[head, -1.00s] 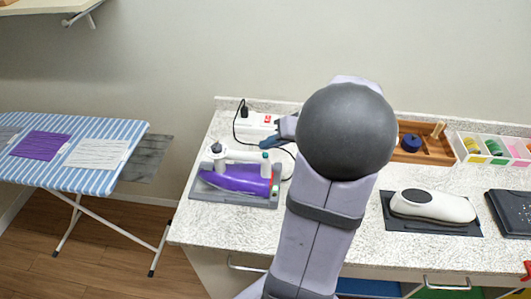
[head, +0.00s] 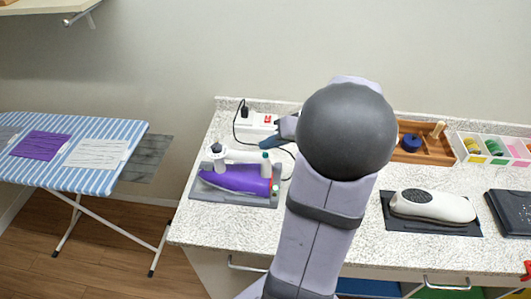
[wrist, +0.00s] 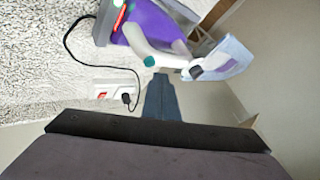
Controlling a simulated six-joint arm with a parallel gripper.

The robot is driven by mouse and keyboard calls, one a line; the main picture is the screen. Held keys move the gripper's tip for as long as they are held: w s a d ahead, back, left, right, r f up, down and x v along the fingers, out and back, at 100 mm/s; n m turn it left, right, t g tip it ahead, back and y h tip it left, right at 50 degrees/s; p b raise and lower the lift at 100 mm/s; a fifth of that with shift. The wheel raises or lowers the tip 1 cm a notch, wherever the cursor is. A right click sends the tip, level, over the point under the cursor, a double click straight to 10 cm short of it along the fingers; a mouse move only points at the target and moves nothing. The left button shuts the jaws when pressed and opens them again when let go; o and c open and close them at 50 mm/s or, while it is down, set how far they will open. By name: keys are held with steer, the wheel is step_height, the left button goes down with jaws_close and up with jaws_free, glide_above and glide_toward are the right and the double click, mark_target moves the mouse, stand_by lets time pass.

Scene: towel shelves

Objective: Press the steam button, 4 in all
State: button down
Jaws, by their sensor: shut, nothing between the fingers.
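The purple and white iron (head: 232,180) lies on a grey rest (head: 205,195) at the left of the counter. Its teal button (head: 265,156) is at the right end of the white handle. In the wrist view the teal button (wrist: 149,61) is beside the tip of my gripper (wrist: 160,75). My gripper (head: 266,144) is shut and empty, pointing left just above and behind the button in the head view. I cannot tell whether the tip touches the button. A dark knob (wrist: 196,72) shows at the handle's other end.
A white power strip (head: 258,123) with a black plug and cord stands behind the iron. A striped ironing board (head: 90,185) is to the left. A white device (head: 432,206) on a dark mat and a wooden tray (head: 430,156) are to the right.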

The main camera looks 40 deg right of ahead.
steer(key=shift+f+b, duration=0.95)
steer(key=shift+b, duration=0.45)
stand_by(0.9)
steer(key=shift+r, duration=0.1)
stand_by(0.4)
steer(key=shift+r+p, duration=0.45)
steer(key=shift+r, duration=0.4)
step_height(320, 180, up, 5)
steer(key=p, duration=0.2)
steer(key=shift+p, duration=0.4)
stand_by(0.7)
